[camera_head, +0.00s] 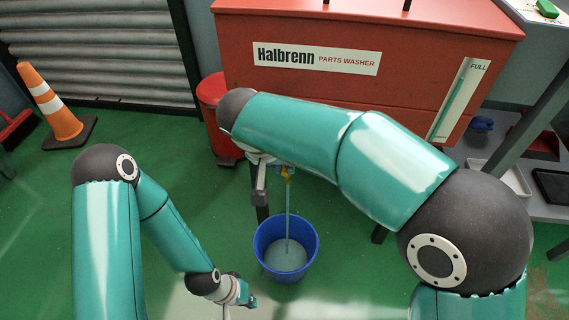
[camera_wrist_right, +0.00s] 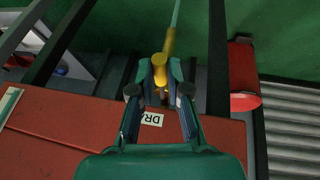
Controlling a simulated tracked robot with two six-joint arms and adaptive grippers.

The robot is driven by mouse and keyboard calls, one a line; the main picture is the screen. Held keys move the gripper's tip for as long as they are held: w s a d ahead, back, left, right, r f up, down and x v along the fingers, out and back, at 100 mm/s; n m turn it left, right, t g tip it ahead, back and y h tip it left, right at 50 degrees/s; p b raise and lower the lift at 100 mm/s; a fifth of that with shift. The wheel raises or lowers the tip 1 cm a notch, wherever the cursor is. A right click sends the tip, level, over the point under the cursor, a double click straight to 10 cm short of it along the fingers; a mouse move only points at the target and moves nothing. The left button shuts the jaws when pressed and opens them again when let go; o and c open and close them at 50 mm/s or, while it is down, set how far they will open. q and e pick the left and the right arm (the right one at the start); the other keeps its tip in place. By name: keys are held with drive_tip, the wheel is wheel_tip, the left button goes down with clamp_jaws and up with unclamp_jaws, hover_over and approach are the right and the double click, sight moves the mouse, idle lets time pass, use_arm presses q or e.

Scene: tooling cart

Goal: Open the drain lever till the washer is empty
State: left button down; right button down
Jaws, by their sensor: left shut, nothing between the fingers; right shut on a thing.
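The red parts washer (camera_head: 400,60) stands at the back. Its level gauge (camera_head: 459,100) shows a long teal strip below the word FULL. My right gripper (camera_head: 284,168) is shut on the yellow drain lever (camera_head: 287,177), partly hidden by my right arm. In the right wrist view the fingers (camera_wrist_right: 161,72) stand on either side of the yellow lever (camera_wrist_right: 160,65). A thin pale stream (camera_head: 288,210) falls from the drain into the blue bucket (camera_head: 259,252), which holds some greyish liquid. My left gripper (camera_head: 250,300) is shut and empty, low and left of the bucket.
An orange cone (camera_head: 62,115) stands at the left by a grey shutter (camera_head: 100,50). A red bin (camera_head: 213,95) stands at the washer's left. A grey shelf (camera_head: 545,208) lies at the right.

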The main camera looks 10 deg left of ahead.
drive_tip(key=shift+a+f, duration=0.1)
drive_tip(key=shift+a, duration=0.05)
drive_tip(key=c, duration=1.4)
unclamp_jaws()
